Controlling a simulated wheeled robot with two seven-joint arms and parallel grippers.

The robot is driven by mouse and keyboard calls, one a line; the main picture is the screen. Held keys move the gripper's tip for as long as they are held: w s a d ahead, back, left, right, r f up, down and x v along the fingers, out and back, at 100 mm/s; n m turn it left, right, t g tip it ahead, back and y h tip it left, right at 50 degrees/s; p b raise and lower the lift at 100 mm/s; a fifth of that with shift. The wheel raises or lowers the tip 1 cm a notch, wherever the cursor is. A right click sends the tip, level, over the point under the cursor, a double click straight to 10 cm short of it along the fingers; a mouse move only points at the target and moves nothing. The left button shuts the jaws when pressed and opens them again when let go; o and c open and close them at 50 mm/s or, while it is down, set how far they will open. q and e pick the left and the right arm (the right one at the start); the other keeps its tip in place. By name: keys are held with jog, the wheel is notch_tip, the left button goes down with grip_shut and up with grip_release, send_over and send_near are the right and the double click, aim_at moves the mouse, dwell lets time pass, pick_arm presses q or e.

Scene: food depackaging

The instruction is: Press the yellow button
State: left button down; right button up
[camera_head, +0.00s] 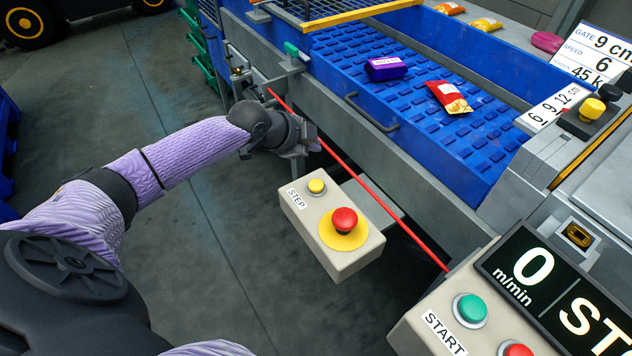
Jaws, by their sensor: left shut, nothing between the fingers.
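A small yellow button (316,186) sits on a beige box (345,262) labelled STEP. The same box carries a red mushroom button on a yellow disc (343,230). A second yellow button (592,109) stands on a dark control block at the far right, next to a black knob. My left gripper (306,146) is shut and empty, just above and behind the STEP box, apart from its yellow button. It is close to the conveyor's side frame, and its fingertips are small and hard to make out. My right gripper is out of view.
A red cord (360,180) runs along the conveyor side, close to my left gripper. A blue conveyor (410,125) holds a purple pack (386,68) and a red pack (448,97). A green START button (471,309) and a speed display (545,285) are at lower right.

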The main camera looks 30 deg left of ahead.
aim_at(313, 185)
pick_arm(q)
notch_tip(313, 185, down, 8)
jog(key=b, duration=0.6)
jog(key=shift+r, duration=0.15)
jog(key=shift+f+b, duration=0.4)
jog(key=shift+f, duration=0.15)
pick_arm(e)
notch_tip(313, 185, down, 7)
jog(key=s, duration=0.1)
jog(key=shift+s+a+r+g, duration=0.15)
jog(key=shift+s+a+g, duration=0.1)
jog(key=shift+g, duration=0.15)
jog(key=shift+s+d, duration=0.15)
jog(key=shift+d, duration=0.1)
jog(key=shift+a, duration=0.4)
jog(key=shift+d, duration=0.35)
pick_arm(q)
jog(key=shift+f, duration=0.35)
